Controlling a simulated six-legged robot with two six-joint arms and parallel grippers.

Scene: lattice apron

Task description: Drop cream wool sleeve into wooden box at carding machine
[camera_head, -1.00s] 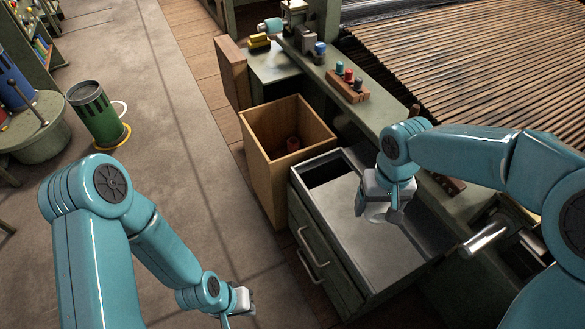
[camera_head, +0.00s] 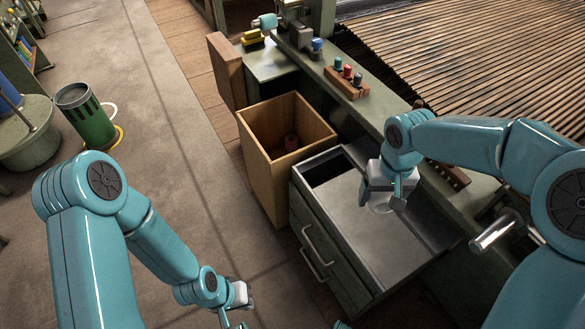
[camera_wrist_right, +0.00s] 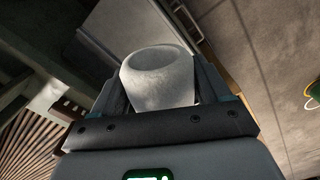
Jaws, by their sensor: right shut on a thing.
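The cream wool sleeve (camera_wrist_right: 160,80) is a pale, hollow tube between the fingers of my right gripper (camera_wrist_right: 168,92) in the right wrist view, its open end showing. In the head view, a small part of the sleeve (camera_head: 381,208) shows below my right gripper (camera_head: 386,200), above the grey metal top of the drawer cabinet. The wooden box (camera_head: 262,178) stands open to the left of that cabinet, apart from the gripper. My left gripper (camera_head: 238,312) is at the bottom edge of the head view, partly cut off, and its finger gap is unclear.
The drawer cabinet (camera_head: 330,250) adjoins the box. A green bench (camera_head: 372,110) with a rack of coloured spools (camera_head: 347,82) runs behind. A slatted machine bed (camera_head: 470,65) is at right. A green bin (camera_head: 88,122) stands on open floor.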

